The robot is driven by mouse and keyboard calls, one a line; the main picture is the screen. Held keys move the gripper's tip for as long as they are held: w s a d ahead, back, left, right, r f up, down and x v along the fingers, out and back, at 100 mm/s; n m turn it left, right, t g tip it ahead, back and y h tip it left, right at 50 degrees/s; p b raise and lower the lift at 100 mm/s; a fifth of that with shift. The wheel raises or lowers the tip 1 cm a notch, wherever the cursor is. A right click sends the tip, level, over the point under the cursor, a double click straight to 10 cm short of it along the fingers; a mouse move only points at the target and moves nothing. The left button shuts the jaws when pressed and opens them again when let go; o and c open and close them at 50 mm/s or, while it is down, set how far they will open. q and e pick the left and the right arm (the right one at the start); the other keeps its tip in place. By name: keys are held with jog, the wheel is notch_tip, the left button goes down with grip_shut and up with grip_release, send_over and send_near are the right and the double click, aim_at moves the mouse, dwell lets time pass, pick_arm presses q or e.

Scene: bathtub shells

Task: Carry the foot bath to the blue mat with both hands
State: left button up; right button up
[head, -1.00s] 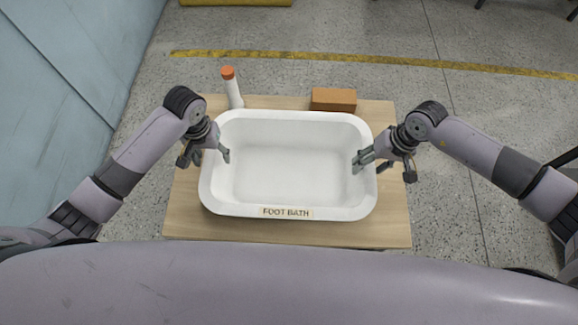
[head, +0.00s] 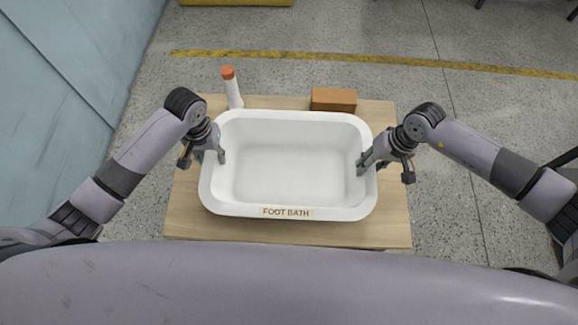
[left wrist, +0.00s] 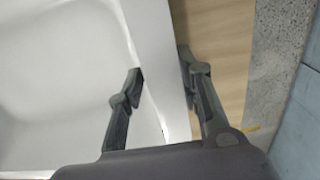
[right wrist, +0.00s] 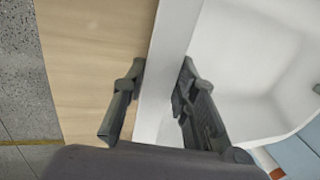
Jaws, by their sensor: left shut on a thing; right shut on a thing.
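The foot bath (head: 286,212) is a white, empty tub with rounded corners and a "FOOT BATH" label on its near rim. It stands level over a light wooden table in the head view. My left gripper (head: 213,156) is shut on its left rim, and my right gripper (head: 369,163) is shut on its right rim. The left wrist view shows one finger on either side of the rim (left wrist: 160,75). The right wrist view shows the same at the other rim (right wrist: 167,75). I see no blue mat in these frames.
The wooden table (head: 390,225) carries a white bottle with an orange cap (head: 233,88) at the back left and a brown brick (head: 333,99) behind the tub. A blue wall (head: 75,75) stands at left. Grey floor with a yellow line (head: 400,62) lies beyond.

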pick_arm(q)
grip_shut()
pick_arm(e)
grip_shut()
pick_arm(q)
jog(key=shift+r, duration=0.15)
pick_arm(e)
jog(key=shift+w+r, duration=0.1)
jog(key=shift+r, duration=0.05)
